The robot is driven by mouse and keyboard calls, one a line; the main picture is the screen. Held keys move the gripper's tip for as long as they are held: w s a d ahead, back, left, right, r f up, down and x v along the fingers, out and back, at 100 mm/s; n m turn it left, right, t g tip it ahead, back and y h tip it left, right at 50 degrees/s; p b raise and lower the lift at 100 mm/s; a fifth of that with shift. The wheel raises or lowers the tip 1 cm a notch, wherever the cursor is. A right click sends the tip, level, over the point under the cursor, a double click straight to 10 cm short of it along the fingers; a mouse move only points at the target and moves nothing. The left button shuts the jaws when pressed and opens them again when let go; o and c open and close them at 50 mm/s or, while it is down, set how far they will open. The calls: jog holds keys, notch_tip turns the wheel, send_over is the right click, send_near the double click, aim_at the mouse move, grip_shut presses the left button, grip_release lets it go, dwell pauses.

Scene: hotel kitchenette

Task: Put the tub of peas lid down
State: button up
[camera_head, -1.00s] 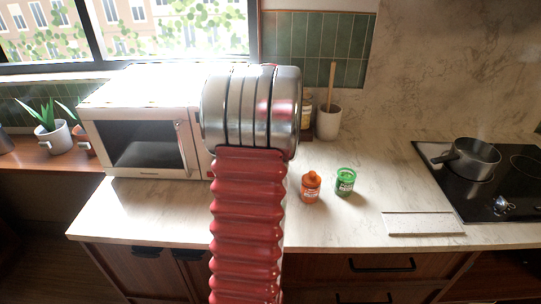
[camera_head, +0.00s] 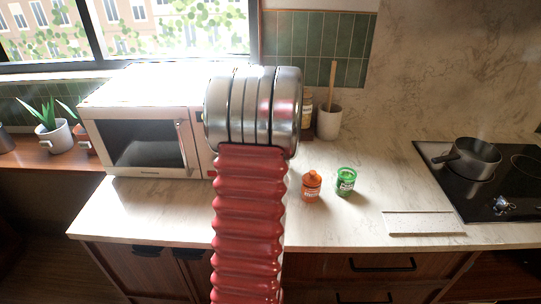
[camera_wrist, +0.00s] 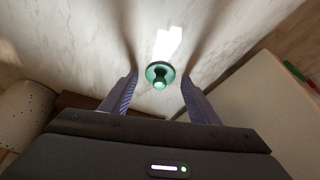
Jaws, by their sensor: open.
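The green tub of peas (camera_head: 346,181) stands upright on the counter, right of my arm. Its pale label faces me, and its top looks open, with a green rim. In the wrist view a round green lid with a knob (camera_wrist: 159,75) shows between my two fingers, above or on the pale marble. I cannot tell its exact height. My gripper (camera_wrist: 158,80) is open, with a finger on each side of the lid and visible gaps to both. In the head view my arm hides the gripper and the lid.
An orange jar (camera_head: 312,186) with a knobbed lid stands just left of the tub. A microwave (camera_head: 147,125) is at left, a utensil crock (camera_head: 328,122) behind. A pale board (camera_head: 422,222) lies at front right, near the hob (camera_head: 500,185) with a pot (camera_head: 472,157). Counter between is clear.

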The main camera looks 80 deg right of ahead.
jog(key=shift+r, duration=0.15)
jog(key=v, duration=1.2)
dwell(0.8)
